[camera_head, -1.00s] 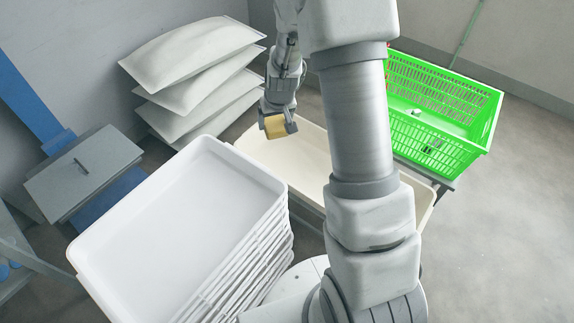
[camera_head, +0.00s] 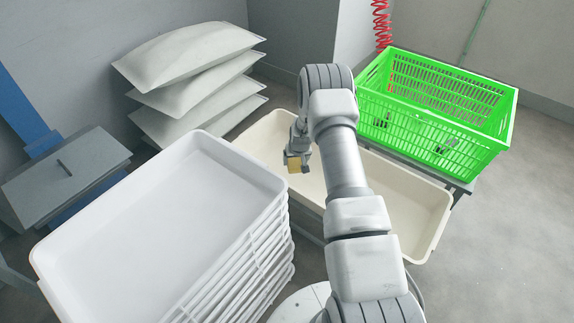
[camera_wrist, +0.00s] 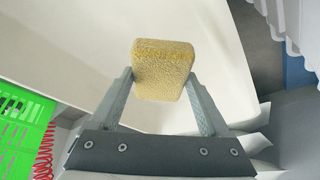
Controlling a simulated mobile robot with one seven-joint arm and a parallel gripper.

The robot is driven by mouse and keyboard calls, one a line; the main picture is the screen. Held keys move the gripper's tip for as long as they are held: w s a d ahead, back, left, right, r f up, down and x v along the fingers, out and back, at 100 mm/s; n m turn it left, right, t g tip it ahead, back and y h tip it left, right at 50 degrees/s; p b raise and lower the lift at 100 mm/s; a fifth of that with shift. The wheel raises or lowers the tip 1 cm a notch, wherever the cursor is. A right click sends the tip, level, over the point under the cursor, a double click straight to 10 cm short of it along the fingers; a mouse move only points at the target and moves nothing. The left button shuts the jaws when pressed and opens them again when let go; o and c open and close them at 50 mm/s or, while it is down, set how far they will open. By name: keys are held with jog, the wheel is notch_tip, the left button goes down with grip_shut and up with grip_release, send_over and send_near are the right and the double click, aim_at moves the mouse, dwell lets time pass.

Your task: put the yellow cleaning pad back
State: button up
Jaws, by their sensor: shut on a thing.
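The yellow cleaning pad (camera_wrist: 163,70) is a small rough block held between the two fingers of my gripper (camera_wrist: 160,85) in the wrist view. In the head view my gripper (camera_head: 299,162) is shut on the pad (camera_head: 293,165) above the cream tray (camera_head: 432,250). The pale inner surface of a tray lies behind the pad in the wrist view. I cannot tell the exact height of the pad over the tray. My arm hides the middle of the cream tray.
A stack of white trays (camera_head: 160,215) stands at the front left. A green crate (camera_head: 435,115) stands at the back right, and grey-white sacks (camera_head: 195,75) are piled at the back left. A grey box (camera_head: 65,175) is at the far left. The floor at right is clear.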

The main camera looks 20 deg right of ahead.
jog(key=w+f+b, duration=0.1)
jog(key=w+f, duration=0.1)
jog(key=w, duration=0.1)
jog(key=w+f+b, duration=0.2)
jog(key=w, duration=0.1)
jog(key=w+f+b, duration=0.2)
jog(key=w, duration=0.1)
jog(key=shift+w+d+f, duration=0.1)
jog(key=shift+w+d, duration=0.15)
jog(key=shift+w+f+b, duration=0.15)
jog(key=shift+w+b, duration=0.4)
jog(key=shift+w, duration=0.05)
jog(key=shift+f+b, duration=0.95)
jog(key=shift+f, duration=1)
jog(key=shift+f, duration=0.2)
jog(key=o, duration=1.3)
